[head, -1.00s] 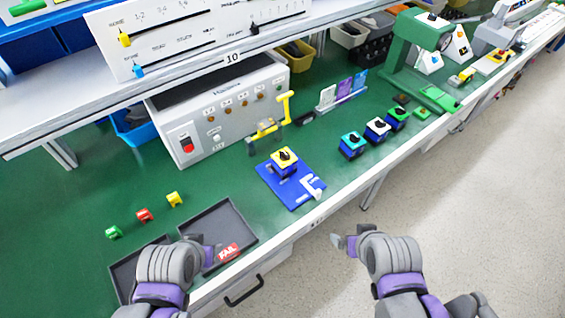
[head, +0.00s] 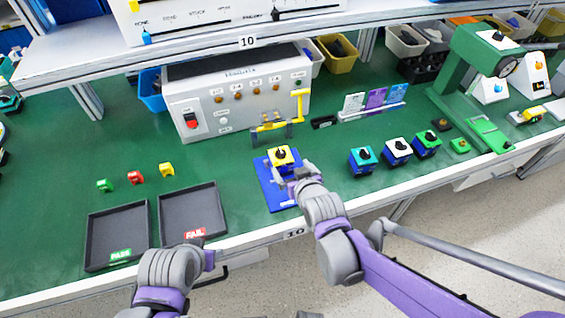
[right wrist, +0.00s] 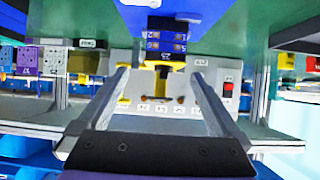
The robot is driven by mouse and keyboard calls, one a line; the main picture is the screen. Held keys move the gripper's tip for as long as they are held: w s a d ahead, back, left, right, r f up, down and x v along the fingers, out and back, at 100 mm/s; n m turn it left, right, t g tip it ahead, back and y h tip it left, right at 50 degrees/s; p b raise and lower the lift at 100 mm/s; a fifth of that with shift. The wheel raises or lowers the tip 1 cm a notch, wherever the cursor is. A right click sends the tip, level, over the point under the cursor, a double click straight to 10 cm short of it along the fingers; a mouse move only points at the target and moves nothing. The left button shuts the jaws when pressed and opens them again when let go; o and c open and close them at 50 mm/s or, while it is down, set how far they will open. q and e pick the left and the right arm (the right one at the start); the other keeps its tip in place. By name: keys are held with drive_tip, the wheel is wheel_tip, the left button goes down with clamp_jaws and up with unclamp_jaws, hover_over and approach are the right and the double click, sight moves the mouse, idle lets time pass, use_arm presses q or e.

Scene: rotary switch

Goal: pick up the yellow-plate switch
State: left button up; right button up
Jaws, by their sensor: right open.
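The yellow-plate switch (head: 281,155) has a yellow top plate, a black knob and a dark blue body, and stands upright on a blue base plate (head: 270,195). My right gripper (head: 296,176) is at the switch's near right side and hides part of the base plate. In the right wrist view, the switch's numbered body (right wrist: 166,42) is seen ahead, in line with the gap between the fingers, which are spread and empty. I cannot tell whether they touch it. My left gripper (head: 208,259) is over the table's front edge below the FAIL tray; its jaw state is unclear.
The PASS tray (head: 117,232) and FAIL tray (head: 192,210) lie left. A yellow toggle clamp (head: 272,126) and a grey test box (head: 235,100) stand behind the switch. Switches with teal (head: 362,155), white (head: 398,146) and green (head: 428,138) plates stand right. A shelf hangs above.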

sight(282, 160)
drive_tip(key=shift+w+a+f, duration=0.25)
drive_tip(key=shift+w+a, duration=0.2)
drive_tip(key=b+x, duration=0.1)
drive_tip(key=x, duration=0.1)
drive_tip(key=b+x, duration=0.1)
drive_tip(key=x, duration=0.2)
drive_tip(key=shift+a+r, duration=0.1)
drive_tip(key=shift+a, duration=0.1)
drive_tip(key=x, duration=0.2)
drive_tip(key=b+x, duration=0.1)
drive_tip(key=x, duration=0.2)
drive_tip(key=shift+w+r+b, duration=0.3)
drive_tip(key=shift+w, duration=0.1)
drive_tip(key=shift+w, duration=0.1)
drive_tip(key=c, duration=1.4)
drive_tip(key=shift+r, duration=0.1)
drive_tip(key=shift+c, duration=0.2)
